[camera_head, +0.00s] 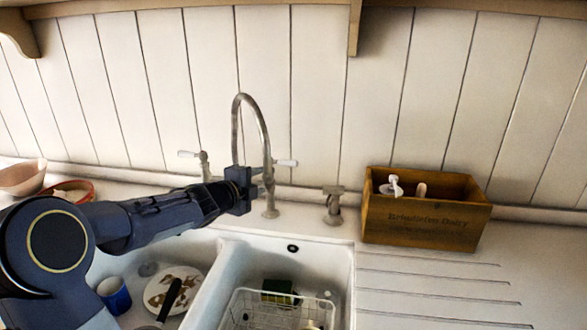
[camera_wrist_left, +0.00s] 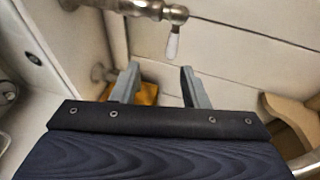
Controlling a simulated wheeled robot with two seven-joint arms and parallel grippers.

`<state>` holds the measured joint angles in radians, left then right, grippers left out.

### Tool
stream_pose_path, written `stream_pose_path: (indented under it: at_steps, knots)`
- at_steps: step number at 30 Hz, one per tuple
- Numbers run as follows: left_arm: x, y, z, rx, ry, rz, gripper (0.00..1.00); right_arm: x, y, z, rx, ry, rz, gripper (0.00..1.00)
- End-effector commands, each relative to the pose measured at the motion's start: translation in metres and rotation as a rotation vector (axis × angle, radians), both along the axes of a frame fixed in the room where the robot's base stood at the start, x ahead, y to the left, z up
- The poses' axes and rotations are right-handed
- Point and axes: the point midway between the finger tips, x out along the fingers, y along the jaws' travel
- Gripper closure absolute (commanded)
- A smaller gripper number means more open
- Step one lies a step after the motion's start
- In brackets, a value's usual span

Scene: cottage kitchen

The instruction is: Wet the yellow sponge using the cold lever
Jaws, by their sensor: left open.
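The sponge (camera_head: 281,288) lies in a white wire rack in the right sink basin; its top looks green, with a yellowish edge. The tap (camera_head: 268,140) stands behind the sinks, with a white-handled lever on the left (camera_head: 188,154) and one on the right (camera_head: 286,163). No hot or cold marking is legible. My left gripper (camera_head: 246,191) is at the tap, below the right lever's height. In the left wrist view its open fingers (camera_wrist_left: 158,86) are empty, and a white lever handle (camera_wrist_left: 173,46) lies outside them, beyond the tips.
The wire rack (camera_head: 238,304) is in the right basin. The left basin holds a blue cup (camera_head: 115,296) and a plate (camera_head: 160,295). A wooden box (camera_head: 400,228) stands right of the sink; the drainboard (camera_head: 430,287) before it is clear. A pale bowl (camera_head: 22,178) is at far left.

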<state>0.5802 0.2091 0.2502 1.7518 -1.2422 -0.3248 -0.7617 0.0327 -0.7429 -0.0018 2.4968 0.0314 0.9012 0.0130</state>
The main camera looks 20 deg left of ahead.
Motion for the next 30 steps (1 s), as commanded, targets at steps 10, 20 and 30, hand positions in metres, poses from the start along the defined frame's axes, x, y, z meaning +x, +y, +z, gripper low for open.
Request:
stream_pose_path:
  at_steps: [10,20,30]
  knots:
    - [0.035,-0.005,-0.007,0.066,-0.034,-0.072,0.59,0.0,0.0,0.002,0.0,0.0,0.0,1.0]
    - [0.103,-0.014,-0.005,0.063,-0.032,-0.07,0.59,0.0,0.0,0.021,0.0,0.0,0.0,1.0]
    - [0.139,-0.018,-0.008,0.065,-0.033,-0.066,0.59,0.0,0.0,0.034,0.0,0.0,0.0,1.0]
